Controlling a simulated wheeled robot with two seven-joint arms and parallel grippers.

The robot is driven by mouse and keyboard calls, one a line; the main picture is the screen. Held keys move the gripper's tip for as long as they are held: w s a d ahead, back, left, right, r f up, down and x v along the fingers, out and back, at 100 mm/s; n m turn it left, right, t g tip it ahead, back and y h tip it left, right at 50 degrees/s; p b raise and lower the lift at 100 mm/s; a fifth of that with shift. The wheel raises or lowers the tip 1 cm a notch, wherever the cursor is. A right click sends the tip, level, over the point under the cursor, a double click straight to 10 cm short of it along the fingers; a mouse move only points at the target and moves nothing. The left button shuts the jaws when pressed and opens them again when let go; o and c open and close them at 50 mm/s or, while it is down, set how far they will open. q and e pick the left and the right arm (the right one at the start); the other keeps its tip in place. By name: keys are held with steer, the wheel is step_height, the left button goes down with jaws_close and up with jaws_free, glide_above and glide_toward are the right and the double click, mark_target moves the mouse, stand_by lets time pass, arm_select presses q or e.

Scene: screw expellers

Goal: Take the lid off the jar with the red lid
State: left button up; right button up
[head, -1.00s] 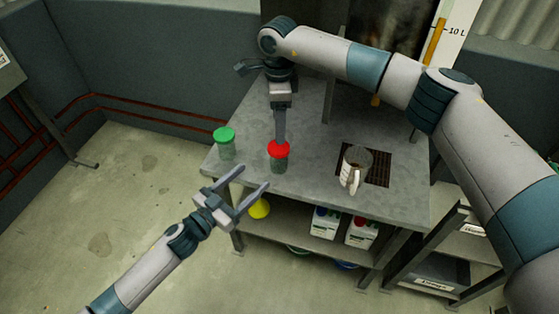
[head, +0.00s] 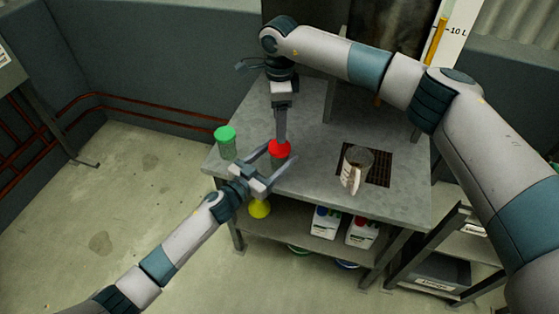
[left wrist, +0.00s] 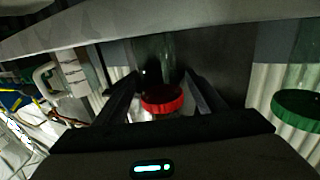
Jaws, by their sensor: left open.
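The glass jar with the red lid (head: 280,149) stands upright near the table's front edge, with the lid on it. In the left wrist view the red lid (left wrist: 162,99) lies between the two dark fingers, and the picture is upside down. My left gripper (head: 282,153) is open, with its fingers reaching in from the front on either side of the jar; I cannot tell if they touch it. My right gripper (head: 281,137) points straight down with its tips at the red lid. Its fingers overlap, so its opening cannot be read.
A jar with a green lid (head: 225,134) stands to the left on the grey table (head: 310,180). A handled cup (head: 355,165) sits on a dark grate (head: 378,172) to the right. A lower shelf holds white bottles (head: 325,222) and a yellow funnel (head: 259,208).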

mark_target(288, 145)
arm_select(q)
steer(key=shift+x, duration=2.6)
jaws_close()
